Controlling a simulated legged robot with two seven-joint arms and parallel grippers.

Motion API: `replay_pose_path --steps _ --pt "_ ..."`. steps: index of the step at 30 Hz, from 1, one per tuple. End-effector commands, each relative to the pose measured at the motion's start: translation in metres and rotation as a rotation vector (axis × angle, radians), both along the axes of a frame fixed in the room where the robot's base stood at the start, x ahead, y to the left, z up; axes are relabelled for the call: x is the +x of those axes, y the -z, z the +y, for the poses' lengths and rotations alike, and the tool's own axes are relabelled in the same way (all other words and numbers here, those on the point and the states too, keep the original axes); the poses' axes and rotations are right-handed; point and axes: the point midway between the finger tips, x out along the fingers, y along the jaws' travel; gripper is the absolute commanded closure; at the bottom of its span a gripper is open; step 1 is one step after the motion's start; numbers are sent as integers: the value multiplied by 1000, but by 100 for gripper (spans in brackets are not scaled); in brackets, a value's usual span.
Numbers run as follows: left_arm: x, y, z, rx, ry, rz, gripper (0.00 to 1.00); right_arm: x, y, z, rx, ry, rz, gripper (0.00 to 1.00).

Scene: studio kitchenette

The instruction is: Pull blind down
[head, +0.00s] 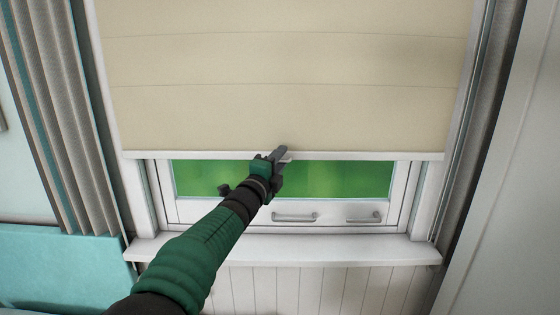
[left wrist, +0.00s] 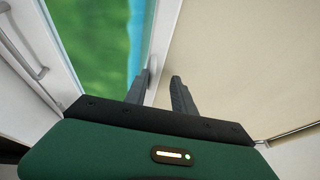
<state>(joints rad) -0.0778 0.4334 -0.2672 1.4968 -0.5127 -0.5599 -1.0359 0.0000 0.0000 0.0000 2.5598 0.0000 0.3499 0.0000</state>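The beige blind (head: 290,110) hangs over the upper window, its white bottom bar (head: 370,156) level above a strip of uncovered glass. My left gripper (head: 280,155) reaches up to the middle of this bar. In the left wrist view the two dark fingers (left wrist: 158,88) stand apart, with the white bar (left wrist: 165,60) passing between them and the beige blind (left wrist: 235,60) on the right. A gap shows beside the right finger. Whether either finger touches the bar I cannot tell. My right gripper is not in view.
Below the blind are the white window frame with two handles (head: 295,217) and a protruding sill (head: 330,250). Green shows through the glass (head: 335,178). A grey curtain (head: 65,120) hangs left, above a teal surface (head: 55,265). A pale panel (head: 515,180) stands right.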

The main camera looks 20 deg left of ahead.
Motion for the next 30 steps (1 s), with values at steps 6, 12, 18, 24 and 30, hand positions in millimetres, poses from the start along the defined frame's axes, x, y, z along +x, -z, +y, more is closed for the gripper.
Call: replay_pose_path --steps 6,12,18,24,30 --pt "0 -8 0 0 0 0 71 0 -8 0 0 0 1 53" --pt "-1 -5 1 -21 1 1 71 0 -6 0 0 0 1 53" --pt "-33 45 21 -414 -37 95 71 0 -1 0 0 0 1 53" --pt "-132 209 18 -914 -337 597 71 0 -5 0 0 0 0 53" --pt "-235 300 0 -1162 -610 883 71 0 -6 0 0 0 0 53"
